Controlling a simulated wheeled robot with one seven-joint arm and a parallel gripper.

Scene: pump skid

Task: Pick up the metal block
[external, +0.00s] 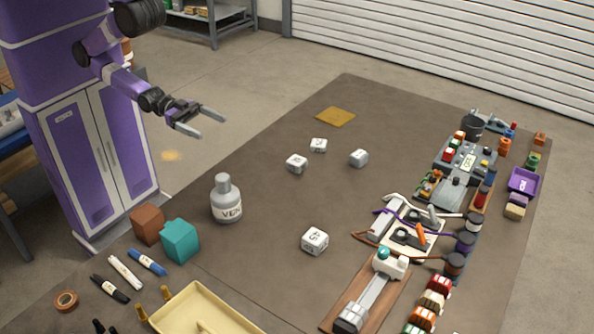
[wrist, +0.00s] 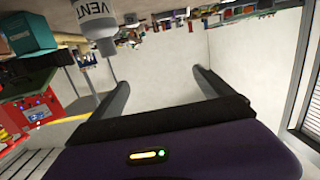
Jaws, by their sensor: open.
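My gripper (external: 210,124) is open and empty in the external view, held out in the air at the left, short of the brown mat's (external: 260,170) middle. Its two spread fingers also show in the wrist view (wrist: 160,80), with nothing between them. Several pale grey-white cubes with dark marks lie on the mat, among them a near one (external: 315,240), one at the right (external: 358,157) and one farther left (external: 297,163). They are apart from my gripper. I cannot tell which, if any, is the metal block.
A grey VENT bottle (external: 226,200) stands on the mat, near brown (external: 147,225) and teal (external: 180,241) blocks. Pens and a cream tray (external: 205,311) lie at the front. Crowded pump parts (external: 410,235) and jars line the right. The mat's back left is mostly clear.

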